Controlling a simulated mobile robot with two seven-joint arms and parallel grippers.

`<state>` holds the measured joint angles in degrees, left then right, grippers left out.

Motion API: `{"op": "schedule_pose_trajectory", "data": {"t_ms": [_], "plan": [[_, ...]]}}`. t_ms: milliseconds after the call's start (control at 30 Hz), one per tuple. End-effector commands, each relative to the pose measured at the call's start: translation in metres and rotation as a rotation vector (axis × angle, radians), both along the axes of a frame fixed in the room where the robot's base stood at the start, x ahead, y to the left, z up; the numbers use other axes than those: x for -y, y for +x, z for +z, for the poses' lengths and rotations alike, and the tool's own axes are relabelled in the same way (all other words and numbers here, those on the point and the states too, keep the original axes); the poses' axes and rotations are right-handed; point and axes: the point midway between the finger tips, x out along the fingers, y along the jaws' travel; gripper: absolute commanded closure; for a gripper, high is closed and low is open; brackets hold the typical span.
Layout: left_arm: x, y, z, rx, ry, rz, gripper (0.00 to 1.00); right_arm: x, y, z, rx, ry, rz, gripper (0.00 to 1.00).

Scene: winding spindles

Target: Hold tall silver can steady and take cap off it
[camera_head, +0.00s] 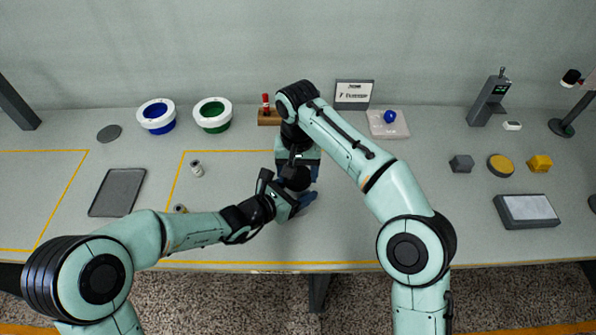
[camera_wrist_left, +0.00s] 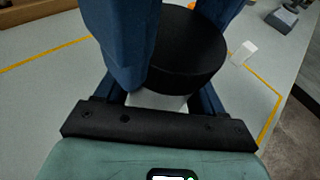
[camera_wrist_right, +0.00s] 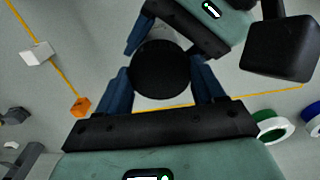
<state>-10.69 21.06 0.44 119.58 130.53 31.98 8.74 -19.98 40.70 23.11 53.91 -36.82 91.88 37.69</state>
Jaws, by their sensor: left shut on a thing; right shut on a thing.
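The tall silver can is mostly hidden between my grippers; a pale strip of its body (camera_wrist_left: 155,101) shows under its round black cap (camera_wrist_left: 188,48) in the left wrist view. The cap also shows from above in the right wrist view (camera_wrist_right: 160,69) and as a dark disc in the head view (camera_head: 296,178). My left gripper (camera_head: 293,203) comes in from the left, shut on the can with blue fingers beside and below the cap. My right gripper (camera_head: 298,176) reaches down from above, its fingers on either side of the cap, shut on it. I cannot tell whether the cap is still seated.
A small silver cylinder (camera_head: 196,168) stands to the left, near a dark tray (camera_head: 117,192). Blue (camera_head: 157,116) and green (camera_head: 212,115) white-rimmed bowls stand at the back. A wooden block with a red-topped piece (camera_head: 267,117) is behind my grippers. The front table middle is clear.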

Motion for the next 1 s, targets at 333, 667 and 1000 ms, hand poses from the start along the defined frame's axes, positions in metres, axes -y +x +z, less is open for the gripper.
{"op": "schedule_pose_trajectory", "data": {"t_ms": [333, 667, 1000], "plan": [[-0.0061, 0.0041, 0.0002, -0.001, -0.001, 0.018, 1.0, 0.0017, -0.0016, -0.0001, -0.008, -0.006, 0.124, 0.69], [-0.0042, 0.003, 0.0003, -0.001, -0.001, 0.012, 1.0, 0.0006, -0.0016, -0.0003, -0.007, -0.003, 0.123, 0.07], [0.0, 0.0006, 0.0004, 0.0, -0.001, 0.001, 1.0, -0.0019, -0.0018, -0.0004, -0.006, 0.002, 0.126, 0.07]]}}
